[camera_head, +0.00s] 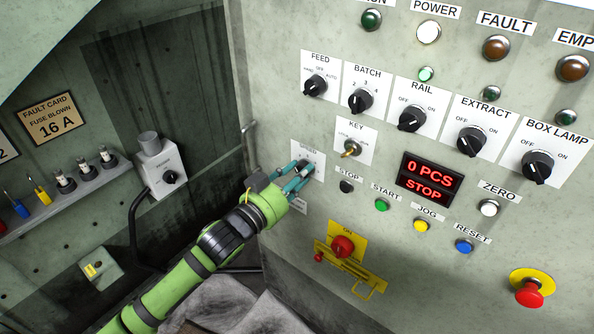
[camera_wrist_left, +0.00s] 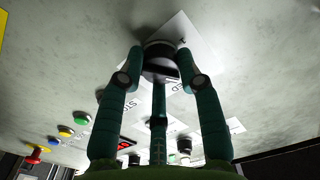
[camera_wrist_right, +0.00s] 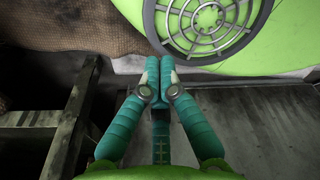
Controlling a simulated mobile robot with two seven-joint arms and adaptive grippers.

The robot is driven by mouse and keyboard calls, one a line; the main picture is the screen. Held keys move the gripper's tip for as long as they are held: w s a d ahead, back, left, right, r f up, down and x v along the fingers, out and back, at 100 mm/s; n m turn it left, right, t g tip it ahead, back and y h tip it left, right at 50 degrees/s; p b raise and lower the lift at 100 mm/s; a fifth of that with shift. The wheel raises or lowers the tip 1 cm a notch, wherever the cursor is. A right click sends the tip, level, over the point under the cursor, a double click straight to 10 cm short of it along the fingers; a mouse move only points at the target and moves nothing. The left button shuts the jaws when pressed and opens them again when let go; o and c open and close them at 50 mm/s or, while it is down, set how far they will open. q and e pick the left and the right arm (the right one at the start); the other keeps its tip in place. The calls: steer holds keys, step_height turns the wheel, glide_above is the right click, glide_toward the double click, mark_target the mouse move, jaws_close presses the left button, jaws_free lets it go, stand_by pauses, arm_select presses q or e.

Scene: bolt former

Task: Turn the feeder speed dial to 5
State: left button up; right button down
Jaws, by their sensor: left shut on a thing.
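The feeder speed dial (camera_head: 304,165) is a dark knob on a white plate headed SPEED (camera_head: 309,153), on the pale green panel. My left gripper (camera_head: 296,174) is at the dial from the lower left, its teal fingers closed around the knob. In the left wrist view the fingertips (camera_wrist_left: 160,62) press against both sides of the black knob (camera_wrist_left: 160,48). The fingers cover much of the plate, and I cannot read the pointer's setting. My right gripper (camera_wrist_right: 159,84) is away from the panel, its fingertips together with nothing visible between them.
The key switch (camera_head: 350,148) is right of the dial. Below are a black STOP button (camera_head: 346,186), a green START button (camera_head: 382,205) and a red rotary switch (camera_head: 342,246) on yellow. The display (camera_head: 430,179) reads 0 PCS STOP. A grey box (camera_head: 163,172) with a knob stands left.

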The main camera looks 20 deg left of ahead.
arm_select(q)
steer(key=m+p, duration=0.5)
steer(key=m, duration=1.2)
steer(key=shift+a+p, duration=0.15)
steer(key=shift+p, duration=0.25)
steer(key=m, duration=0.5)
steer(key=shift+r+m+p, duration=0.1)
steer(key=shift+m+p, duration=0.3)
steer(key=shift+w+r+m, duration=0.1)
steer(key=shift+m, duration=0.5)
arm_select(e)
step_height(320, 180, up, 7)
steer(key=s, duration=0.1)
steer(key=shift+s+d, duration=0.15)
steer(key=shift+d, duration=0.05)
arm_select(q)
steer(key=shift+r, duration=0.1)
steer(key=o, duration=1.1)
steer(key=shift+o, duration=0.2)
arm_select(e)
steer(key=shift+r, duration=0.1)
